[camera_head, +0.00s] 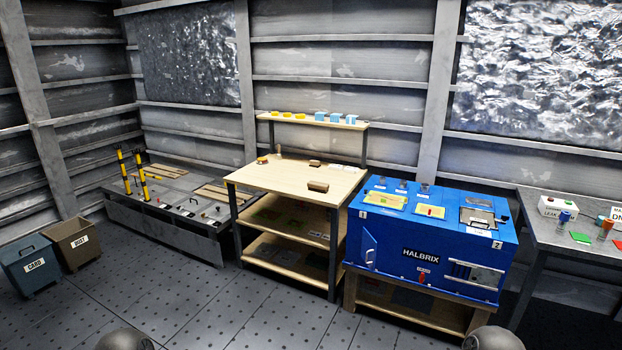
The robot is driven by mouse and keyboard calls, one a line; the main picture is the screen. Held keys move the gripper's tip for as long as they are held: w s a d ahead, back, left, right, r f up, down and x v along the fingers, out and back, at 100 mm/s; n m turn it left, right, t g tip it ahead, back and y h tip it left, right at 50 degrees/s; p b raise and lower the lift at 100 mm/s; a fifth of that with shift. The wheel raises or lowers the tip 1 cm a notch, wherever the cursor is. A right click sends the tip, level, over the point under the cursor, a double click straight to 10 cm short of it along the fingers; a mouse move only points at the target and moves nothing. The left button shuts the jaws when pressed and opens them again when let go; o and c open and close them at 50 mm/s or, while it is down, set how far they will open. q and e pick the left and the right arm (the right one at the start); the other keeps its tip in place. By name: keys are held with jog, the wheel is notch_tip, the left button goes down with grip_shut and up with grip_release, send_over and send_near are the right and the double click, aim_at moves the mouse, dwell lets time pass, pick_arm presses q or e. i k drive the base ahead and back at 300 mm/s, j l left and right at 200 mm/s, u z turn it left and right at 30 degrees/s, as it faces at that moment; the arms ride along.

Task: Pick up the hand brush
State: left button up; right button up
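I cannot tell the hand brush for certain at this distance. A small brown block-like object (318,187) lies near the front right edge of the wooden workbench (258,179). A smaller dark brown object (315,163) lies farther back on the same top. Either may be the brush; bristles are too small to make out. Neither of my grippers is in view.
A blue HALBRIX cabinet (391,247) stands right of the workbench, and a grey table (549,234) beyond it. A low grey platform with yellow-black posts (141,176) is at left. Bins marked CARD (34,285) and DUST (73,252) stand on the left floor. The front floor is clear.

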aim_at(312, 185)
jog(key=i, duration=2.25)
